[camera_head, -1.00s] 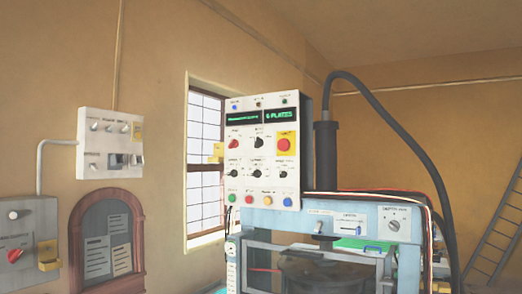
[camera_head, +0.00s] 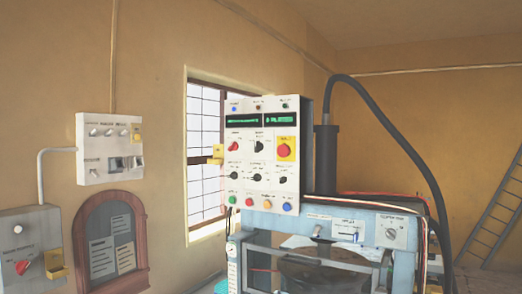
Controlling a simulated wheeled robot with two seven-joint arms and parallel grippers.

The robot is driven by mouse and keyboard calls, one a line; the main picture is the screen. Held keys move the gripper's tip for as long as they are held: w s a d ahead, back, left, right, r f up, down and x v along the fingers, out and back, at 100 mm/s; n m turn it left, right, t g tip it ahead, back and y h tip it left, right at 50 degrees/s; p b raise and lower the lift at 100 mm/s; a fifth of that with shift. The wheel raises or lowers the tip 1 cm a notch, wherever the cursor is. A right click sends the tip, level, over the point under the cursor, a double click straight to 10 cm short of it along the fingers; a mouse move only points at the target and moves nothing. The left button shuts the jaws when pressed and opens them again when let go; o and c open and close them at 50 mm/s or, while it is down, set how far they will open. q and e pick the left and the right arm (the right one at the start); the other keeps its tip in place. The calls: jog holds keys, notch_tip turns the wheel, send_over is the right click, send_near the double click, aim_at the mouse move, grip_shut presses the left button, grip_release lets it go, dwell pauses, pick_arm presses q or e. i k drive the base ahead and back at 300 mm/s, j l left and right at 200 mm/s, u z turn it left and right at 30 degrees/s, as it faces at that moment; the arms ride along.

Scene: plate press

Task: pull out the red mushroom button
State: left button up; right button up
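The red mushroom button (camera_head: 284,150) sits on a yellow square plate at the right side of the white control panel (camera_head: 262,185). Whether it is pressed in or out cannot be told at this size. The panel stands upright on the left of the press and has two green-lit displays, several knobs and a bottom row of coloured buttons. Neither of my grippers is in view.
The light-blue press frame (camera_head: 318,218) stands right of and below the panel. A thick black hose (camera_head: 405,150) arches behind it. Wall switch boxes (camera_head: 109,150) and a framed notice board (camera_head: 110,240) are on the left wall. A ladder (camera_head: 495,220) leans at the far right.

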aim_at(283, 150)
jog(key=i+j, duration=0.75)
jog(key=j, duration=0.15)
jog(key=z, duration=1.65)
